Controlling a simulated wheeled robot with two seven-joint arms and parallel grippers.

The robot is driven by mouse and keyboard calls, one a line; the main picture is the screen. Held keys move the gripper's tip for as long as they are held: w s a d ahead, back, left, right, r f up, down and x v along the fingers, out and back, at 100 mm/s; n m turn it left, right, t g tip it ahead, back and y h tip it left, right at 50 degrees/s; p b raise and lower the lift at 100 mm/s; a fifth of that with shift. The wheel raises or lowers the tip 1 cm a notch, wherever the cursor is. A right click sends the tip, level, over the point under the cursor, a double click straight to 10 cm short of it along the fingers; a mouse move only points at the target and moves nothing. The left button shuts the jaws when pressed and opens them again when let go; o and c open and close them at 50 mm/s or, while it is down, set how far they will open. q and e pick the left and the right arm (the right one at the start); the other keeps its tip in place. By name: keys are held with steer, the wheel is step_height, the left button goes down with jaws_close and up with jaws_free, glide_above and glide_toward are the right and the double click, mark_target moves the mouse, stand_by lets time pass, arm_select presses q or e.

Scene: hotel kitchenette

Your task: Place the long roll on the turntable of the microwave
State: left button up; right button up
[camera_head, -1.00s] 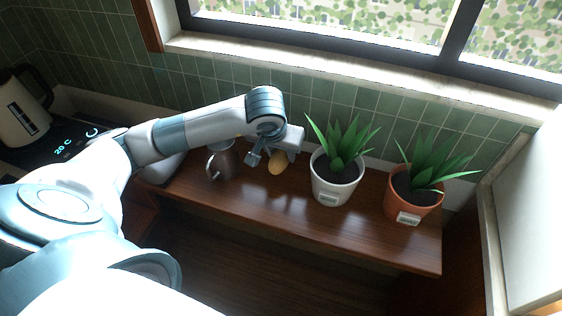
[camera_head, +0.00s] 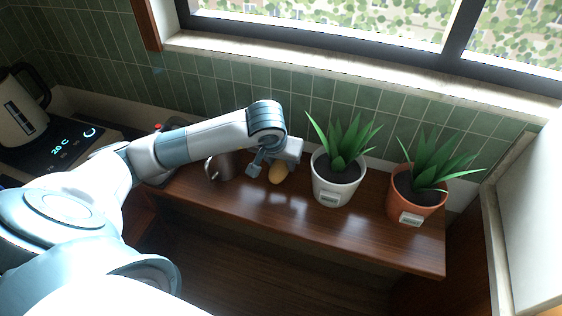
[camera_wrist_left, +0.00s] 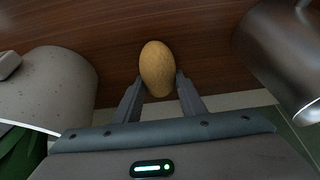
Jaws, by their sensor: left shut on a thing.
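The long roll (camera_head: 278,173), a small golden-brown oval loaf, is at the wooden shelf between the grey mug and the white plant pot. In the left wrist view the roll (camera_wrist_left: 156,66) sits between the two fingers of my left gripper (camera_wrist_left: 160,92), which is shut on its near end. In the head view my left gripper (camera_head: 266,165) reaches it from above. Whether the roll still touches the wood cannot be told. I do not make out the microwave or its turntable. My right gripper is not in view.
A grey metal mug (camera_head: 224,167) stands left of the roll. A white pot (camera_head: 334,189) and a terracotta pot (camera_head: 415,208) with spiky plants stand right of it. A kettle (camera_head: 18,112) is at far left. The wooden shelf (camera_head: 365,235) is bare along its front.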

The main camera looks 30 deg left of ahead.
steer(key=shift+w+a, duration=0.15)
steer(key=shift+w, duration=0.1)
arm_select(q)
steer(key=o, duration=0.8)
steer(key=shift+o, duration=1.1)
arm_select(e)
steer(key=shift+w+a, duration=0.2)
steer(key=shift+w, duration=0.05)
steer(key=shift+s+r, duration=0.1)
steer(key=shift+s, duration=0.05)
